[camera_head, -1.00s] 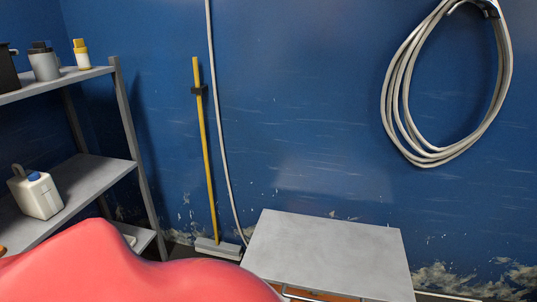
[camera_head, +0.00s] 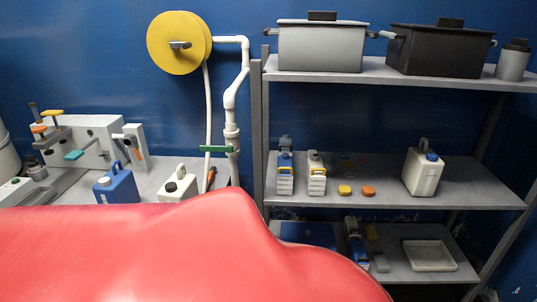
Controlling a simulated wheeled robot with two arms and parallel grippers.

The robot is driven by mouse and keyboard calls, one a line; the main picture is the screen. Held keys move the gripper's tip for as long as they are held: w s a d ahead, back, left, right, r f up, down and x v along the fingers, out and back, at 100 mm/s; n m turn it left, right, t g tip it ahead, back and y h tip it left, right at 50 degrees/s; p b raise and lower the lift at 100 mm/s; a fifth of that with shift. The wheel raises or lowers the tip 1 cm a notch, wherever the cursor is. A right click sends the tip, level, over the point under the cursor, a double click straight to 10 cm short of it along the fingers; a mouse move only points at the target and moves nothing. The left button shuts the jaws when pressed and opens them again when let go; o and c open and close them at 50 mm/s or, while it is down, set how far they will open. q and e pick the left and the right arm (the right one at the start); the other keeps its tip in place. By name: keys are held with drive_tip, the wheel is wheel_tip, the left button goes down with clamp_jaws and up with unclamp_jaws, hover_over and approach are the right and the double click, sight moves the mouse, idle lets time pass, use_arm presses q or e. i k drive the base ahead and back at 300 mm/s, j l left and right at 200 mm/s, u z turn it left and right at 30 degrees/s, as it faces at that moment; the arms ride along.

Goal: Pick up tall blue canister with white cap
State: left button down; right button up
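A blue jug-like canister (camera_head: 118,188) with a top handle stands on the grey worktop at the left. A small pale patch near its top may be a white cap; its lower part is cut off by the red shape in front. It is the only upright blue canister I can make out clearly. A white canister with a dark cap (camera_head: 178,188) stands to its right. A white canister with a blue cap (camera_head: 422,172) stands on the middle shelf. Neither of my grippers is in view.
The grey shelf rack (camera_head: 460,185) stands at the right, with pots on top and small bottles on its middle shelf. A white tray (camera_head: 430,254) lies on the lower shelf. A grey and white apparatus (camera_head: 85,140) stands on the worktop. A yellow wall reel (camera_head: 178,40) hangs above.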

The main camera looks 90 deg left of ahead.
sight(123, 189)
drive_tip(key=u, duration=3.85)
drive_tip(key=i+z, duration=0.1)
drive_tip(key=i, duration=0.15)
